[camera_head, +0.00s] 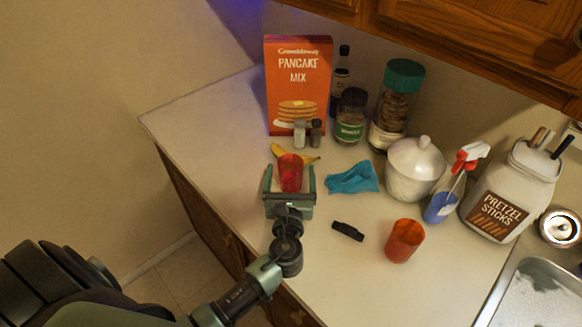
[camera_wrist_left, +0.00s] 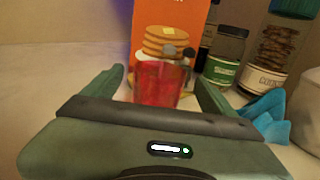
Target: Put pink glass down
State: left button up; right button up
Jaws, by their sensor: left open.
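The pink glass (camera_head: 291,173), a reddish-pink see-through tumbler, stands upright on the counter near its left part. My left gripper (camera_head: 290,180) is around it, open, with one finger on each side. In the left wrist view the glass (camera_wrist_left: 158,84) shows between the spread fingers of the left gripper (camera_wrist_left: 162,88), with room at its sides. Its base is hidden behind the gripper's body. My right gripper is in neither view.
A blue cloth (camera_head: 354,178) lies to the right. An orange cup (camera_head: 404,241) and a black item (camera_head: 348,231) are nearer the front. The sink (camera_head: 540,295) is at the right.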

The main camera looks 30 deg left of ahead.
aim_at(291, 157)
pick_arm(q)
jog(key=shift+w+a+r+p, duration=0.2)
jog(key=shift+w+a+p, duration=0.1)
jog(key=shift+w, duration=0.2)
jog(key=shift+w+a+r+p, duration=0.15)
jog(key=shift+w+a+p, duration=0.1)
jog(key=shift+w, duration=0.25)
jog(key=x, duration=0.2)
jog(key=shift+w+a+f+p, duration=0.1)
jog(key=shift+w+f+p, duration=0.15)
jog(key=shift+w+p, duration=0.05)
jog(key=shift+w+a+f, duration=0.2)
jog(key=shift+w+a, duration=0.1)
jog(key=shift+w, duration=0.25)
jog(key=shift+s, duration=0.1)
jog(key=c, duration=1.4)
jog(key=shift+c, duration=1.3)
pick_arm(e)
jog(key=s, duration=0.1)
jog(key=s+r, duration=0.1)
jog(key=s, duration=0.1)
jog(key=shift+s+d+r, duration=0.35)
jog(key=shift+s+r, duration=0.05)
pick_arm(q)
jog(key=shift+r, duration=0.15)
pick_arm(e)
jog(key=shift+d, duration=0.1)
